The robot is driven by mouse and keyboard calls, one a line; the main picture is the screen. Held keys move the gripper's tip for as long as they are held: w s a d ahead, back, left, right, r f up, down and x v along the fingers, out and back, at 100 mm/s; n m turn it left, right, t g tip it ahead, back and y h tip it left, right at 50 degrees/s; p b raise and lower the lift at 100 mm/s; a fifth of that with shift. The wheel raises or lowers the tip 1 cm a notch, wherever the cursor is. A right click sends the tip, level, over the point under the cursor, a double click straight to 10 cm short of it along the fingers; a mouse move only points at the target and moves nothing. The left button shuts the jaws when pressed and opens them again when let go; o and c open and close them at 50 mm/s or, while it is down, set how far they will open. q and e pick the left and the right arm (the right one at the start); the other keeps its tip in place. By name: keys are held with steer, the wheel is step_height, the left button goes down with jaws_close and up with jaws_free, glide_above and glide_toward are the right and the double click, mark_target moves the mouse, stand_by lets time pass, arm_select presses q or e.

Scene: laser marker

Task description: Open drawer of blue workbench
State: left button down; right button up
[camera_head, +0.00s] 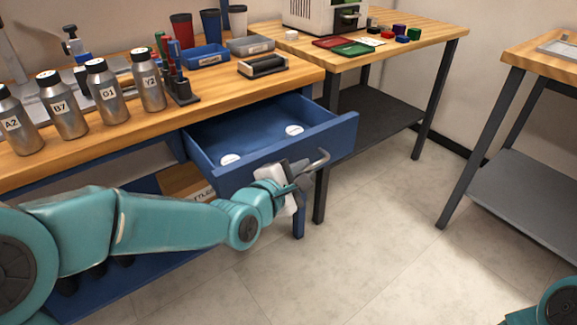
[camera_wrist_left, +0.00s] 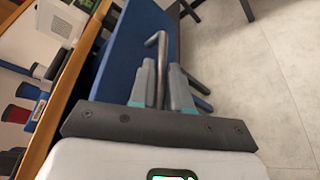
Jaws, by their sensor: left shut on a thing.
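The blue workbench (camera_head: 110,175) has a wooden top and stands at the left in the head view. Its blue drawer (camera_head: 262,128) is pulled out, with two white round pieces visible inside. My left gripper (camera_head: 300,176) is at the drawer's front and shut on the metal bar handle (camera_head: 318,162). In the left wrist view, the gripper's fingers (camera_wrist_left: 162,88) close around the handle (camera_wrist_left: 160,50), whose bent end sticks out beyond them. The drawer front (camera_wrist_left: 125,60) is beside the fingers there. My right gripper is not in view.
Labelled metal bottles (camera_head: 104,90) line the bench's front edge. A second wooden table (camera_head: 400,50) with a machine (camera_head: 322,16) and coloured blocks stands behind at the right. Another table (camera_head: 540,55) stands at the far right. The floor (camera_head: 370,230) before the drawer is clear.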

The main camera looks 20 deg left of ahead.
arm_select(q)
steer(key=shift+s+d+f+b, duration=0.1)
steer(key=shift+s+d+b, duration=0.1)
steer(key=shift+s+d, duration=0.9)
steer(key=shift+s+d+b, duration=0.2)
steer(key=shift+s+d, duration=0.55)
steer(key=shift+d, duration=0.5)
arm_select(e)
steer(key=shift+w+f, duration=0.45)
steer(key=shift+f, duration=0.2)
arm_select(q)
steer(key=c, duration=1.2)
jaws_free()
steer(key=shift+o, duration=0.2)
steer(key=b+v, duration=0.3)
steer(key=v, duration=1.3)
steer(key=shift+s, duration=0.2)
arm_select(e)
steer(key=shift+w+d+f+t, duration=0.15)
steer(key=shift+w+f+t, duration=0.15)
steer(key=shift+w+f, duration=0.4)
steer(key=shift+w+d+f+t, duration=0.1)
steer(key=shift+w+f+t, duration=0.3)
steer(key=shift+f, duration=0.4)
